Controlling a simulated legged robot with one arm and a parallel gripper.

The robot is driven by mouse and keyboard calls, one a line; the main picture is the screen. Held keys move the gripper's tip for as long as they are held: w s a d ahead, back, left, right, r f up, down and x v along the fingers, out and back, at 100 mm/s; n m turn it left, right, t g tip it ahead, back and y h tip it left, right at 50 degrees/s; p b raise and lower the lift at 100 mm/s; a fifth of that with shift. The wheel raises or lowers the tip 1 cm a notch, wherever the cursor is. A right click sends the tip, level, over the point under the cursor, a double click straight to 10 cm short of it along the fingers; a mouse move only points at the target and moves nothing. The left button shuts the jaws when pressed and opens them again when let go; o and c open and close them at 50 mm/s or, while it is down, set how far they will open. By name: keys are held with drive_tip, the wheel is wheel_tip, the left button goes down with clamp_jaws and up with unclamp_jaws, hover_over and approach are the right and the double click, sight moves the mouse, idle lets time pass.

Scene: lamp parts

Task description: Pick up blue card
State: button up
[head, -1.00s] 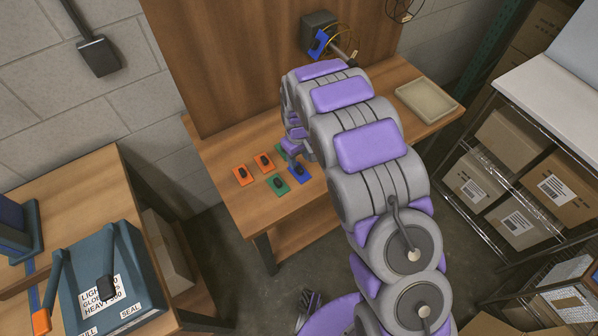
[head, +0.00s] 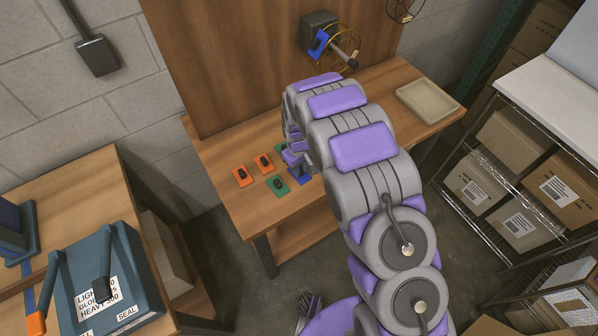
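The blue card (head: 300,179) lies on the wooden table (head: 225,150), near its front edge. Only part of it shows, because my gripper (head: 293,160) covers its top. My gripper is small in the picture, mostly hidden behind my own arm, and sits right at or just above the card. I cannot tell whether the fingers touch the card or are open or shut.
Two orange cards (head: 241,176) and a green card (head: 278,185) with black knobs lie left of the blue card. Another green card is partly hidden behind my gripper. A grey wall box (head: 320,24) holds a blue piece. A beige tray (head: 428,102) sits at right.

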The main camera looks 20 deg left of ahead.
clamp_jaws()
drive_tip(key=shift+r, duration=0.1)
drive_tip(key=shift+r, duration=0.5)
wheel_tip(320, 180, up, 3)
drive_tip(key=shift+s+d+f+p, duration=0.1)
drive_tip(key=shift+s+f+p, duration=0.1)
drive_tip(key=shift+p, duration=0.35)
drive_tip(key=s+d+r+p, duration=0.1)
drive_tip(key=s+d+p, duration=0.1)
drive_tip(key=s+d, duration=0.5)
drive_tip(key=s, duration=0.6)
drive_tip(key=shift+s+d, duration=0.2)
drive_tip(key=shift+s, duration=0.2)
